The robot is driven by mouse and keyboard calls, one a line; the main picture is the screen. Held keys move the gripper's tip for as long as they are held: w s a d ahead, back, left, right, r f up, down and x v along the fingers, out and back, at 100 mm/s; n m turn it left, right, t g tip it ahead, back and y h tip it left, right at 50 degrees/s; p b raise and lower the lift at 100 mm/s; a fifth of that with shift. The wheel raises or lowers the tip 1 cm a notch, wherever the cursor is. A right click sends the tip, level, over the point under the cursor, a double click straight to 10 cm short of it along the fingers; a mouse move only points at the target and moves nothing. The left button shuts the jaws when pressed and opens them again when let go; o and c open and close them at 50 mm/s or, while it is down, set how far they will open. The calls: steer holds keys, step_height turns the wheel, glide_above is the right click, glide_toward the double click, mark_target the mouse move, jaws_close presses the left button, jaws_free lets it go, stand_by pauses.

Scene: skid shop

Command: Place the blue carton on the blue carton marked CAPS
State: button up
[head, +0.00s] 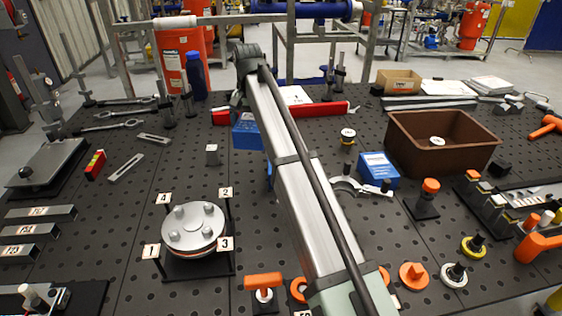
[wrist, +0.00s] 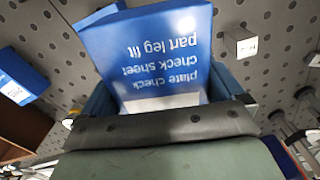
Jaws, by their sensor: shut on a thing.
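My gripper (wrist: 160,92) is shut on a blue carton (wrist: 150,40), whose face shows upside-down white print reading "plate check", "check sheet" and "part leg fit". In the head view the held carton (head: 245,133) shows just left of my arm, which covers part of it. Another blue carton (head: 378,170) with a white label lies on the table right of my arm; it also shows at the left edge of the wrist view (wrist: 20,80). Its print is too small to read. A bit of blue (head: 269,172) shows beside my arm, mostly hidden.
A brown bin (head: 440,158) stands right of the free blue carton, with a silver hook-shaped tool (head: 358,187) close in front. A small grey block (head: 212,154) stands left of my arm. A round flange (head: 193,228) sits front left. Bare table lies around the grey block.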

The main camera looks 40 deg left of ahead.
steer(key=w+d+r, duration=0.2)
steer(key=w+d, duration=0.3)
steer(key=d, duration=0.2)
steer(key=shift+s+d+f+n, duration=0.15)
steer(key=shift+f+n, duration=0.4)
steer(key=shift+f, duration=1.05)
steer(key=shift+s+f+n, duration=0.15)
steer(key=shift+f+n, duration=0.35)
steer(key=shift+f, duration=1.15)
steer(key=shift+s+d+f+n, duration=0.15)
steer(key=shift+f+n, duration=0.4)
steer(key=shift+f, duration=1.05)
steer(key=shift+f, duration=0.1)
steer(key=o, duration=0.8)
steer(key=shift+o, duration=0.2)
step_height(320, 180, up, 12)
